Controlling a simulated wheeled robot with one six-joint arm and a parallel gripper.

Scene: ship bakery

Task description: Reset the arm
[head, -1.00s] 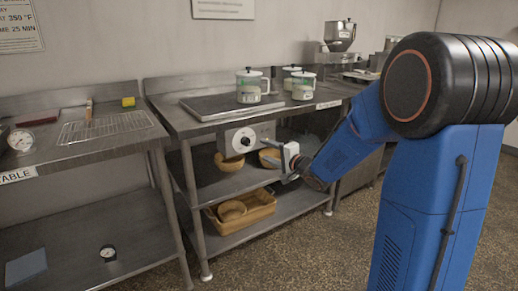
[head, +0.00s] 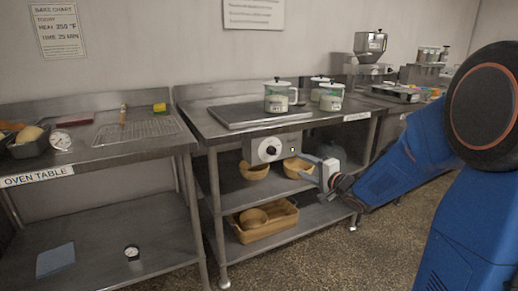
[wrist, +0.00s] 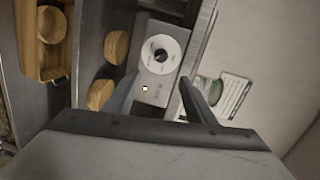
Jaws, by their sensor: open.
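My gripper (head: 318,171) reaches out at the end of my blue arm, low in front of the middle steel table, beside the control box under its top. In the wrist view my gripper (wrist: 158,92) has its two dark fingers spread apart, with nothing between them. Behind the fingers are the control box with a white dial (wrist: 160,55) and wooden bowls (wrist: 117,46). The arm is stretched forward and down from its large black joint at the right of the head view.
The middle table (head: 222,128) holds a dark flat plate (head: 235,116) and several lidded pots (head: 277,97). A basket (head: 268,224) stands on its lower shelf. The oven table (head: 95,160) is at left, with a wire rack (head: 140,130). Floor (head: 330,262) in front is clear.

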